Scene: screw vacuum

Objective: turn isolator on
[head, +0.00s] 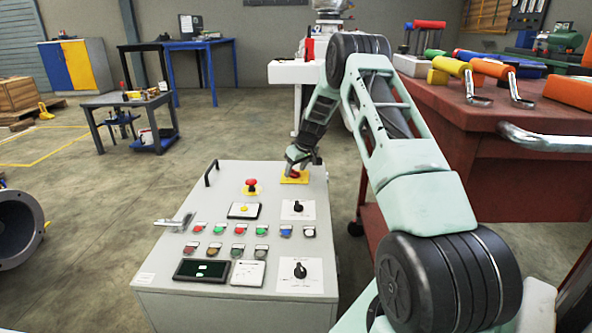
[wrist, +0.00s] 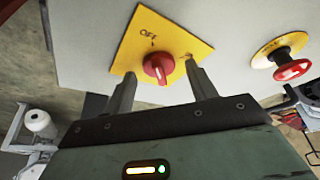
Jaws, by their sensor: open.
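The isolator is a red rotary knob (wrist: 158,66) on a square yellow plate (wrist: 178,38), set turned on the grey panel. The plate reads "OFF" above the knob in the wrist view; a second mark to the right is partly hidden by a finger. The knob's ridge looks roughly in line with "OFF". My gripper (wrist: 160,78) is open, with one finger on each side of the knob. I cannot tell whether either finger touches it. In the head view my gripper (head: 300,160) is at the far right corner of the control box, over the yellow plate (head: 290,180).
A red emergency button (head: 251,184) on a yellow ring stands left of the isolator. The control box (head: 180,252) also carries several small buttons, two black selectors and a handle (head: 211,173). A red workbench (head: 480,130) with tools is close on the right.

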